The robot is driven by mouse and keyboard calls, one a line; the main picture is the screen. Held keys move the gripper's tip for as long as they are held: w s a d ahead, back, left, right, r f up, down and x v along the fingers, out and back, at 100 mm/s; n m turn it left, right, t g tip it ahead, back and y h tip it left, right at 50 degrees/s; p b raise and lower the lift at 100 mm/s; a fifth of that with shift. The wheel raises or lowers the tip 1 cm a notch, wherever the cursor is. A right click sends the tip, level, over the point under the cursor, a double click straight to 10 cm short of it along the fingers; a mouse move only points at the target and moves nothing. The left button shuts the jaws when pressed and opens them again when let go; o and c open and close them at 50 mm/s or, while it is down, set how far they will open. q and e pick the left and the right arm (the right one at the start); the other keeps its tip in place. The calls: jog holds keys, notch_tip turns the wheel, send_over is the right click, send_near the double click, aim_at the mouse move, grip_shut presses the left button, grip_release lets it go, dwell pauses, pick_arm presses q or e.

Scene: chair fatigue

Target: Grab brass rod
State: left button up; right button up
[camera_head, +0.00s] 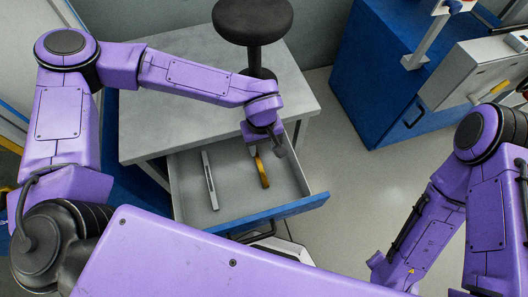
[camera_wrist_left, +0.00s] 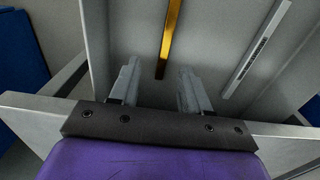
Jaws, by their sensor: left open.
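The brass rod (camera_head: 262,172) lies in the open drawer (camera_head: 232,205), right of the drawer's middle. In the left wrist view the brass rod (camera_wrist_left: 170,38) runs up from between and just beyond the fingertips. My left gripper (camera_head: 264,148) is at the rear end of the rod, above the drawer; its fingers (camera_wrist_left: 158,75) are apart with nothing between them. I cannot tell the exact height above the rod. My right arm shows at the right, but its gripper is not visible.
A grey metal bar (camera_head: 209,180) lies in the drawer left of the rod; it also shows in the left wrist view (camera_wrist_left: 257,47). The grey tabletop (camera_head: 170,125) overhangs the drawer's rear. A black stool (camera_head: 252,20) stands behind. A blue cabinet (camera_head: 375,90) stands right, with clear floor between.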

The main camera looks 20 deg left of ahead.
aim_at(260, 165)
pick_arm(q)
jog(key=f, duration=0.2)
jog(key=s+f+b, duration=0.1)
jog(key=f, duration=0.2)
jog(key=f+b, duration=0.1)
jog(key=f, duration=0.2)
jog(key=shift+s+a+f, duration=0.15)
jog(key=shift+a+f, duration=0.05)
jog(key=shift+a, duration=0.05)
jog(key=shift+f, duration=0.3)
grip_shut()
